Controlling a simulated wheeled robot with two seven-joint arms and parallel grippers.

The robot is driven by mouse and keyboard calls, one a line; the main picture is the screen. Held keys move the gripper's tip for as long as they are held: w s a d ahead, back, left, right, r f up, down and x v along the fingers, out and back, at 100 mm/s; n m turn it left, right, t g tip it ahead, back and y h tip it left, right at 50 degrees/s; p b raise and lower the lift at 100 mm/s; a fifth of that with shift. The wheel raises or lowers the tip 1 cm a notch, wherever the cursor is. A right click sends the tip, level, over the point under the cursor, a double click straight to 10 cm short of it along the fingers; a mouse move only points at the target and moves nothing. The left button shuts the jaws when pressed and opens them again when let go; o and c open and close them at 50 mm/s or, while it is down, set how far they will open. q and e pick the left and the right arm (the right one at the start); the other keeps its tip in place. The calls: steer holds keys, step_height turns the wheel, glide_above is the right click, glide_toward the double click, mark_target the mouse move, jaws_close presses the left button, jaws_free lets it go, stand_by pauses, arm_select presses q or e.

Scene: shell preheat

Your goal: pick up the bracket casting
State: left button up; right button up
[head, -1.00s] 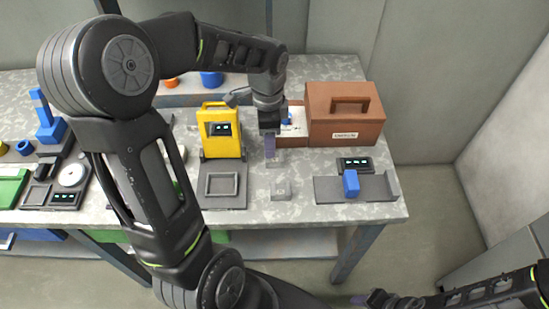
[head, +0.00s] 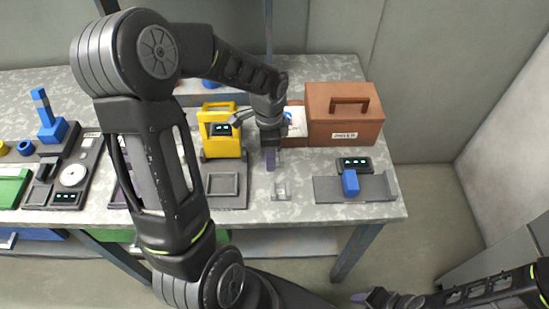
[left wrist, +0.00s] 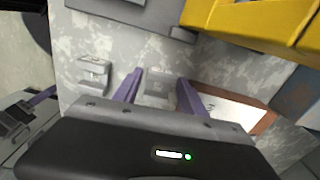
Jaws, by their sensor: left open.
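My left gripper (head: 271,160) points down over the table, right of the yellow device. In the left wrist view its purple fingers (left wrist: 159,88) are open, one on each side of a small light grey piece (left wrist: 157,84), which looks like the bracket casting. I cannot tell whether the fingers touch it. A second small grey piece (left wrist: 93,72) stands apart to the left; in the head view it is on the near side of the gripper (head: 281,190). My right gripper (head: 362,298) is low at the bottom right, away from the table; its opening is unclear.
The yellow device (head: 222,133) with a grey plate stands close left of the gripper. A brown case (head: 345,118) and a white-bottomed tray (head: 298,122) are behind it. A dark grey fixture (head: 375,187) with a blue block (head: 350,183) lies to the right.

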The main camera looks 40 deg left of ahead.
stand_by(0.4)
arm_select(q)
jaws_close()
stand_by(0.4)
